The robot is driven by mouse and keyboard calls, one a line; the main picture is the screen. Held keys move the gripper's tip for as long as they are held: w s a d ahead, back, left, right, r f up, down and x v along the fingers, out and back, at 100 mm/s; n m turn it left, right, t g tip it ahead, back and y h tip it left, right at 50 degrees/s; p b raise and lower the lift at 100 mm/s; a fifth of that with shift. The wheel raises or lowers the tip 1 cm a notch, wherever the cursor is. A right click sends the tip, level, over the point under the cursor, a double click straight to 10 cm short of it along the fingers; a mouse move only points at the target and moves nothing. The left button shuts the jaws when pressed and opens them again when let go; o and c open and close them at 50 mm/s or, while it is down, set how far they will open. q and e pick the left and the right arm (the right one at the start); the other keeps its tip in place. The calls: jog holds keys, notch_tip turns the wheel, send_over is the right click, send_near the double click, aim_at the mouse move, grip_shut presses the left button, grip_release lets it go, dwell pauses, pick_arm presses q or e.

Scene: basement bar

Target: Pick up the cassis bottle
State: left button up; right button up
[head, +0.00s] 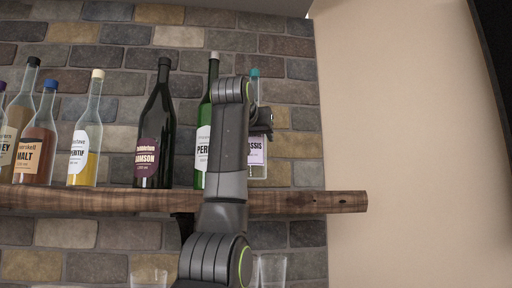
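The cassis bottle (257,172) is a clear bottle with a teal cap and a pale lilac label, of which only the end of the name shows. It is upright at the right part of the wooden shelf (300,202). I cannot tell whether its base touches the shelf. My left arm rises from the bottom, left of the middle, and hides the bottle's left side. My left gripper (264,122) is at the bottle's upper part, mostly hidden behind my wrist. Its fingers do not show clearly. My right gripper is not in view.
A green bottle (203,180) stands close left of my arm, with a dark damson bottle (160,110) beyond it. Several more bottles stand further left. The shelf's right end is clear. Clear glasses (272,272) show below the shelf, behind my arm. A brick wall is behind.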

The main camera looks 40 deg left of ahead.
pick_arm(q)
jog(key=shift+s+r, duration=0.1)
jog(key=shift+r, duration=3.3)
